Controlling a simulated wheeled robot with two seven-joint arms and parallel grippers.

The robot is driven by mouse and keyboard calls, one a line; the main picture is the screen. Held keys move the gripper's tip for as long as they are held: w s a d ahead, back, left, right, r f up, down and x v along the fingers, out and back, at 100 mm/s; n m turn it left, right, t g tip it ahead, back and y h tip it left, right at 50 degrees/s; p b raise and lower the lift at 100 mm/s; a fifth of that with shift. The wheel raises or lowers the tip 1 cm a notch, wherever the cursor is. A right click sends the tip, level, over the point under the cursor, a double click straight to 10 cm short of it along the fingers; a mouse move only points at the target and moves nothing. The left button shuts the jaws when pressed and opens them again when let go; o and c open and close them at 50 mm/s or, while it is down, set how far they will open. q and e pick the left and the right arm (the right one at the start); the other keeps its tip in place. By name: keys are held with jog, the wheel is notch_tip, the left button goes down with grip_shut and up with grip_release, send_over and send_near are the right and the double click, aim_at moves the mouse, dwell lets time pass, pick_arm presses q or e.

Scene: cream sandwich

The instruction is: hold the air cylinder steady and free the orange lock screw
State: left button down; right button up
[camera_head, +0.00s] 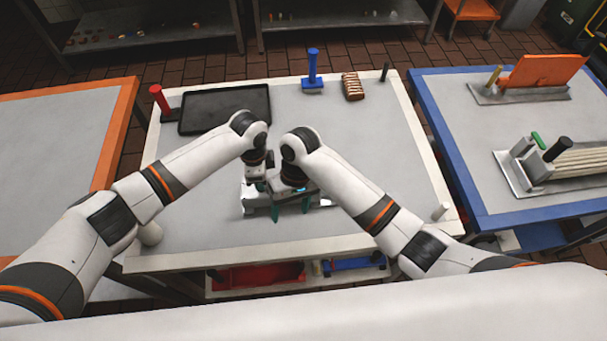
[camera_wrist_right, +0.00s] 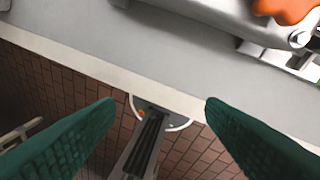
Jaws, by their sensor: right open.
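A pale metal device (camera_head: 257,207) stands on the middle table, partly hidden under my grippers. In the right wrist view, a grey body (camera_wrist_right: 215,12), perhaps the air cylinder, crosses the top right. An orange rounded piece (camera_wrist_right: 287,9), which looks like the lock screw, sits at the top right corner beside a shiny metal part (camera_wrist_right: 301,38). My right gripper (camera_head: 290,208) is open with green fingertips over the device's front side. In the wrist view nothing is between its fingers (camera_wrist_right: 160,125). My left gripper (camera_head: 256,178) is at the device's left; its fingertips are hidden.
A black tray (camera_head: 224,107), a red-handled tool (camera_head: 160,101), a blue stamp-like tool (camera_head: 313,75) and a striped brown item (camera_head: 352,86) lie at the table's back. Red (camera_head: 255,277) and blue (camera_head: 357,263) bins are below its front edge. The table's right side is mostly clear.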

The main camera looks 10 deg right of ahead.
jog(key=w+d+r+m+t+h, duration=0.1)
jog(key=w+d+r+t+h, duration=0.2)
jog(key=w+r, duration=0.65)
jog(key=shift+y, duration=0.6)
jog(key=f, duration=0.4)
jog(key=d+f, duration=0.1)
jog(key=f, duration=0.7)
jog(key=shift+w+d, duration=0.15)
jog(key=shift+w, duration=0.1)
jog(key=c, duration=1)
jog(key=shift+o, duration=0.2)
